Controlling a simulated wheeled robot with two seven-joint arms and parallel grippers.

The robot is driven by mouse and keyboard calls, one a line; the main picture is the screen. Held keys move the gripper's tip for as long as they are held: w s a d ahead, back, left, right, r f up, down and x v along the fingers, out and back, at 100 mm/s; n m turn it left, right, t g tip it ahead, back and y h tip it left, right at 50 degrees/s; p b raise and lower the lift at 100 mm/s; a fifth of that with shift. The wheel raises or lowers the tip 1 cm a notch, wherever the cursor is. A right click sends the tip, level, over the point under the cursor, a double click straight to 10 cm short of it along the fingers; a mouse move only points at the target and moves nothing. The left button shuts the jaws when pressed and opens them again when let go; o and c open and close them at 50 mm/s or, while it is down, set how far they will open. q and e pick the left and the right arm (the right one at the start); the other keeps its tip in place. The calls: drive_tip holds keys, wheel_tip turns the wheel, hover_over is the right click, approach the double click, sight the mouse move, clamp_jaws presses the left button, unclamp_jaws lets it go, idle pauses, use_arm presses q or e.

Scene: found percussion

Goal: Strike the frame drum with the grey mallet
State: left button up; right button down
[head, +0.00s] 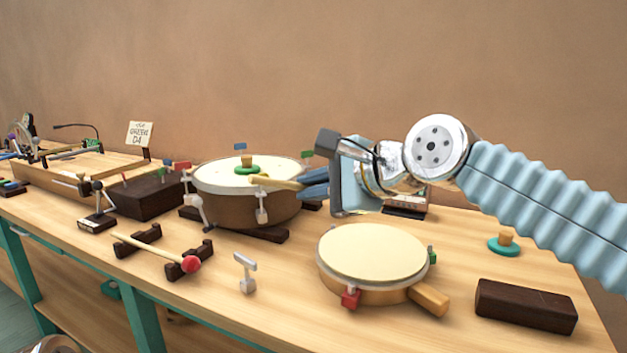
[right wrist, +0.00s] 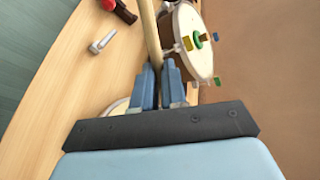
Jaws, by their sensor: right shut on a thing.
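The shallow round drum with a cream skin and wooden handle (head: 372,252), which looks like the frame drum, lies at the front right of the bench. A sliver of its pale skin (right wrist: 117,107) shows beside the fingers in the right wrist view. My right gripper (head: 314,186) is shut on a pale wooden stick (head: 277,183), above the bench and behind that drum. The stick points left across the deeper drum in the head view. It runs out of the top of the right wrist view (right wrist: 150,35); no grey head is visible on it. My left gripper is not in view.
A deeper brown drum (head: 248,207) with clamps and a green-and-wood knob (head: 247,166) stands behind. A red-headed mallet (head: 190,264) rests on dark cradles. A small grey T-shaped piece (head: 246,271) stands in front. A dark block (head: 526,305) lies at right.

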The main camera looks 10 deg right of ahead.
drive_tip(key=shift+r, duration=0.1)
wheel_tip(320, 180, down, 6)
drive_tip(key=d+m+b, duration=0.1)
drive_tip(key=b, duration=0.5)
wheel_tip(320, 180, up, 6)
drive_tip(key=y+p, duration=0.1)
drive_tip(key=p, duration=0.6)
drive_tip(key=shift+w+d+r, duration=0.15)
drive_tip(key=shift+w+d, duration=0.05)
drive_tip(key=shift+w, duration=0.2)
